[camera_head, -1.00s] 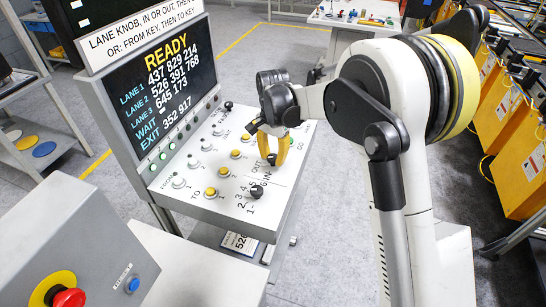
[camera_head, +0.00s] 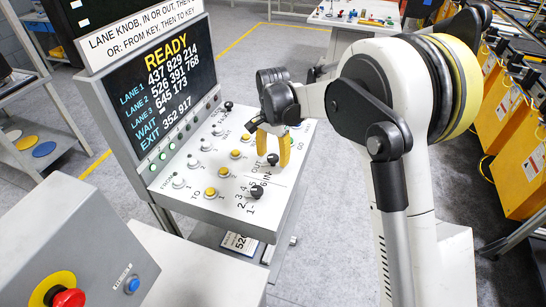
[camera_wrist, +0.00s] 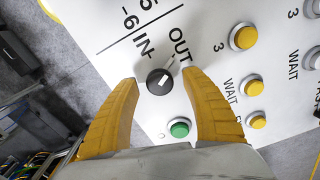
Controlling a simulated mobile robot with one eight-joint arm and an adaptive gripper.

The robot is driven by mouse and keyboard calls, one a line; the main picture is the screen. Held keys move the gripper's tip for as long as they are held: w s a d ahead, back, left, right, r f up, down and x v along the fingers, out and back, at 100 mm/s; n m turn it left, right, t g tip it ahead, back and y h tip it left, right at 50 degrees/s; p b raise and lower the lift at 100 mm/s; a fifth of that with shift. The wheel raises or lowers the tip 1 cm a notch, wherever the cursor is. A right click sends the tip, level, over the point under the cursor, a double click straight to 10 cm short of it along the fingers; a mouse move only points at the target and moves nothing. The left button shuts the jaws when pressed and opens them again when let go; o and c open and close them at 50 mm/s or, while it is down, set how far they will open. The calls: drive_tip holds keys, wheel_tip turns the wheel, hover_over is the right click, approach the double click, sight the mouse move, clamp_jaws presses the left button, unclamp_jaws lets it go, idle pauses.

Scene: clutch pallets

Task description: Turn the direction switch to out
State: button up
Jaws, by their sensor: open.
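The direction switch is a small black knob (camera_wrist: 159,82) with a white mark, on the sloped panel between the printed words IN and OUT (camera_wrist: 180,46). In the wrist view its white mark slants up and right, toward the OUT side. The knob also shows in the head view (camera_head: 272,160), low between the fingers. My gripper (camera_head: 273,158) has yellow fingers, spread open on either side of the knob. In the wrist view the gripper (camera_wrist: 162,75) shows a gap between each finger and the knob.
A green button (camera_wrist: 180,128) sits close to the knob. The black lane knob (camera_head: 257,191) is near the panel's front edge. Yellow and white buttons fill the panel (camera_head: 222,208). The screen (camera_head: 165,85) reads READY. A red stop button (camera_head: 69,298) is at lower left.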

sight(274, 157)
wheel_tip(274, 157, up, 12)
drive_tip(key=shift+f, duration=0.2)
idle(0.4)
drive_tip(key=s+d+r+n+t+b, duration=0.3)
drive_tip(key=s+d+r, duration=0.1)
drive_tip(key=s+d, duration=0.8)
drive_tip(key=s+d+f+n+t+b, duration=0.1)
drive_tip(key=s+d+f+n+t, duration=0.1)
drive_tip(key=s, duration=0.5)
drive_tip(key=s+d+f+n+t+b, duration=0.2)
drive_tip(key=s+d+f, duration=0.2)
drive_tip(key=s, duration=0.4)
drive_tip(key=shift+s+d+f, duration=0.15)
drive_tip(key=shift+f, duration=0.65)
